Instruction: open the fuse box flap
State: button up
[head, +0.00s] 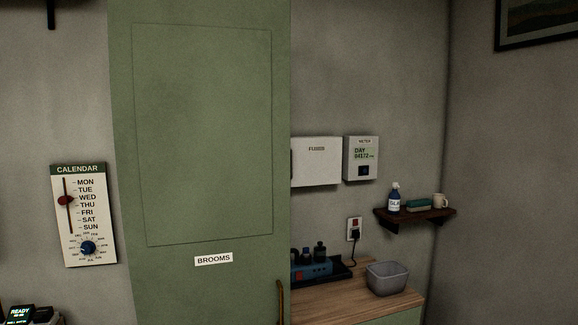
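The fuse box (316,167) is a white box on the back wall, labelled FUSES along its upper part. Its front flap looks shut. Its left edge meets the edge of the green door in the picture, and a thin dark strip shows there, so part of that side may be hidden. My gripper is not in view.
A green BROOMS door (200,130) fills the middle. A meter (361,159) hangs right of the fuse box. Below are a socket (354,230), a grey tub (389,279) and a dark tray with bottles on a wooden counter (345,299). A small shelf (415,216) sits right.

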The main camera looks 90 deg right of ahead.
aim_at(314, 161)
jog(key=u, duration=0.05)
jog(key=k, duration=2.7)
jog(key=z, duration=1.3)
jog(key=i, duration=0.35)
jog(key=u, duration=0.35)
